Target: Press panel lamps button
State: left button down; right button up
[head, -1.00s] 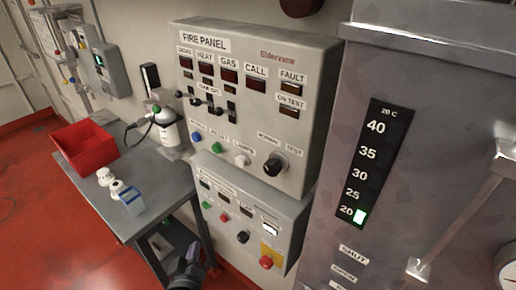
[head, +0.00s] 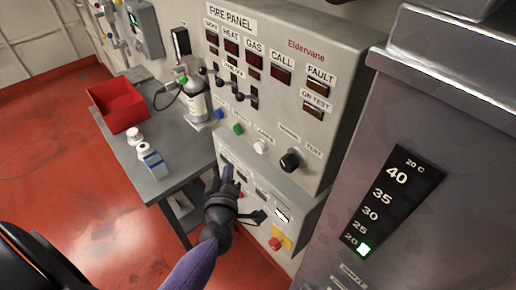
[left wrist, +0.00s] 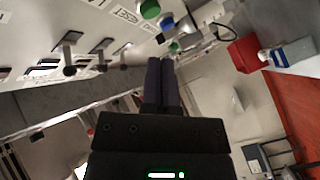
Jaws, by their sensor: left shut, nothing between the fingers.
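The grey fire panel (head: 325,130) has a row of buttons under its switches. A white button (head: 260,147) sits under a label that seems to read LAMPS, between a green button (head: 238,129) and a black knob (head: 289,160). A blue button (head: 219,114) is at the row's left end. My left gripper (head: 228,173) is shut and empty, in front of the lower box and below the button row, apart from the white button as far as I can tell. Its closed fingers (left wrist: 161,62) point at the panel area in the left wrist view, near a green button (left wrist: 150,9). My right gripper is out of view.
A grey side table (head: 180,150) at left holds a red bin (head: 118,104), small bottles (head: 144,149) and a white canister (head: 196,100). A lower control box (head: 300,215) has a red button (head: 275,243). A grey cabinet (head: 440,120) stands at right.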

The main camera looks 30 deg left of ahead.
aim_at(256, 148)
pick_arm(q)
jog(key=w+d+b, duration=0.1)
jog(key=w+d, duration=0.1)
jog(key=w, duration=0.4)
jog(key=shift+d, duration=0.25)
dwell(1.7)
jog(key=shift+w+d, duration=0.15)
jog(key=shift+w, duration=0.2)
jog(key=shift+w+d, duration=0.3)
jog(key=shift+w, duration=0.3)
dwell(0.8)
dwell(0.4)
jog(key=shift+s+a+p, duration=0.15)
jog(key=shift+s+a, duration=0.1)
jog(key=shift+s, duration=0.25)
jog(key=shift+s+a+p, duration=0.15)
jog(key=shift+s+a, duration=0.05)
jog(key=shift+s, duration=0.25)
